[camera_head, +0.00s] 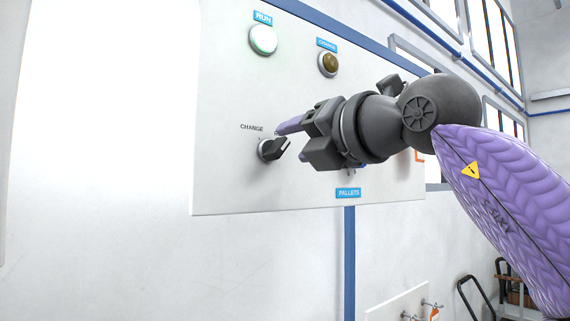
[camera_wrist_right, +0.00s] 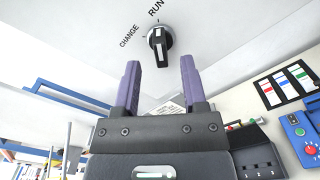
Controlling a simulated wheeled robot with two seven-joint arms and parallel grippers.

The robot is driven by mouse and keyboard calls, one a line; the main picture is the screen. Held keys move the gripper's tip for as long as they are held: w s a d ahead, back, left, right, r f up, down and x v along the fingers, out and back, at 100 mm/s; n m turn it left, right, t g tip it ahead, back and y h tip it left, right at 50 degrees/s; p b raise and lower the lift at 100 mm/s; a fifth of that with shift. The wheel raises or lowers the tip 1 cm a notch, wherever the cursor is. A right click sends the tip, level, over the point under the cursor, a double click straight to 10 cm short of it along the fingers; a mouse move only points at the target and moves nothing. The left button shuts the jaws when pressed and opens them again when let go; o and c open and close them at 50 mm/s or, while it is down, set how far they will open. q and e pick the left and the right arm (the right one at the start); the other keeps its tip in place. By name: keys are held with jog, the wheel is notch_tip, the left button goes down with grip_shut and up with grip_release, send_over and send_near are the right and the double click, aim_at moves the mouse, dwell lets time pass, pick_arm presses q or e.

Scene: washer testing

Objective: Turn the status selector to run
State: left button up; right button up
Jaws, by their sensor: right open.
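The status selector is a black rotary knob (camera_head: 272,149) on the white panel, beside the CHANGE label. In the right wrist view the knob (camera_wrist_right: 160,42) shows a white line that appears to point towards the RUN label (camera_wrist_right: 156,8), with the CHANGE label (camera_wrist_right: 129,36) to its left. My right gripper (camera_head: 287,126) has its purple fingers just off the panel, close to the knob. In the wrist view the open fingers (camera_wrist_right: 160,64) are apart and empty, with the knob beyond the tips and between them. My left gripper is not in view.
Above the selector are a bright whitish-green RUN lamp (camera_head: 263,40) and a dark amber lamp (camera_head: 328,64). A blue PALLETS label (camera_head: 348,192) is lower right on the panel (camera_head: 230,185). The wrist view shows a blue control box (camera_wrist_right: 303,140) at right.

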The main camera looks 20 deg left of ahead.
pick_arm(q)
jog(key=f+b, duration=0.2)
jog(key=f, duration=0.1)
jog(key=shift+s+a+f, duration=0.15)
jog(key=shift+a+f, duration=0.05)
pick_arm(e)
jog(key=v, duration=0.6)
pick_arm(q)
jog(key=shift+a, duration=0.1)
